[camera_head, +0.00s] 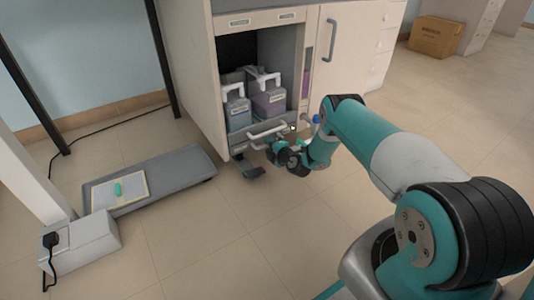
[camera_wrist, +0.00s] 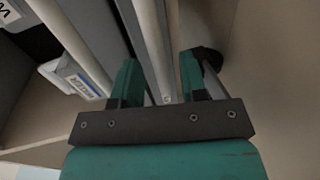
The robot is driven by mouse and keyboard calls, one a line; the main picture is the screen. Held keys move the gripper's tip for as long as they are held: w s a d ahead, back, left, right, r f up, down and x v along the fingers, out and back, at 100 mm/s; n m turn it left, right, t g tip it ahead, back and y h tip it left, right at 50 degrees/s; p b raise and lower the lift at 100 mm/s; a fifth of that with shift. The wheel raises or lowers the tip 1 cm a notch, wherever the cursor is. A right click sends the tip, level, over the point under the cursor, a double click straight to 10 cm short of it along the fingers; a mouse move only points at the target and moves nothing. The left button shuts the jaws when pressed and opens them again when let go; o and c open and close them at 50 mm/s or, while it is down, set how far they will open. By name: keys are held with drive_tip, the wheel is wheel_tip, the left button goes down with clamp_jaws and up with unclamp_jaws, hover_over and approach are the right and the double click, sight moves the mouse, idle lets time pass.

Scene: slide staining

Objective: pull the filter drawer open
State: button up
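The filter drawer (camera_head: 238,144) is the low grey front under the cabinet's open bay, and it looks closed. Its pale bar handle (camera_head: 266,131) runs across the front. My gripper (camera_head: 272,148) is low at the right part of this front, partly hidden by my wrist in the head view. In the wrist view, the two teal fingers of my gripper (camera_wrist: 160,78) stand apart, one on each side of a pale bar (camera_wrist: 152,45) that looks like the handle. Narrow gaps seem to show beside the bar; firm contact is not visible.
Two lidded containers with white pipes, one blue-grey (camera_head: 238,113) and one purple (camera_head: 269,103), stand in the bay above. A black pedal-like part (camera_head: 250,170) sits at the cabinet foot. A grey platform (camera_head: 170,174) lies on the floor to the left. Floor before the cabinet is clear.

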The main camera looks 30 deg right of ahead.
drive_tip(key=shift+b+x, duration=0.35)
drive_tip(key=shift+x, duration=0.65)
clamp_jaws()
